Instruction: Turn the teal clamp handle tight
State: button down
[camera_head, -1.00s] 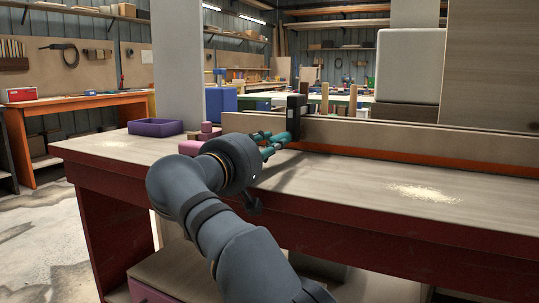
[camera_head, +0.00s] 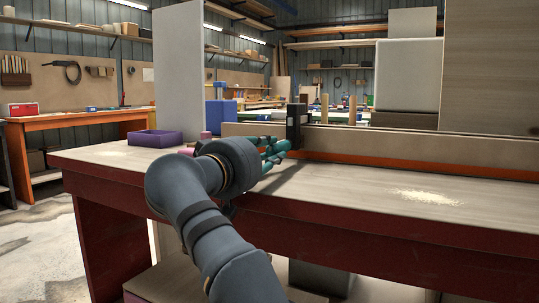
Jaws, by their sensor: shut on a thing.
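The clamp (camera_head: 294,125) is a dark block seated on the long wooden stringer board (camera_head: 400,144). Its teal handle (camera_head: 284,146) points from the clamp toward my arm. My gripper (camera_head: 272,150), with teal-coloured fingers, is at the handle and shut on it. The wrist hides most of the fingers and the near end of the handle. I cannot tell how tight the clamp is.
The workbench (camera_head: 330,187) has a dark red front edge. A purple tray (camera_head: 155,138) and small pink blocks (camera_head: 205,137) lie left of my arm. A sawdust pile (camera_head: 428,196) is at the right. The bench between is clear.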

jog(key=shift+f, duration=0.2)
jog(key=c, duration=1.9)
grip_release()
jog(key=shift+o, duration=0.5)
jog(key=shift+r, duration=0.1)
jog(key=v, duration=1.2)
jog(key=x, duration=1.2)
jog(key=shift+r, duration=0.1)
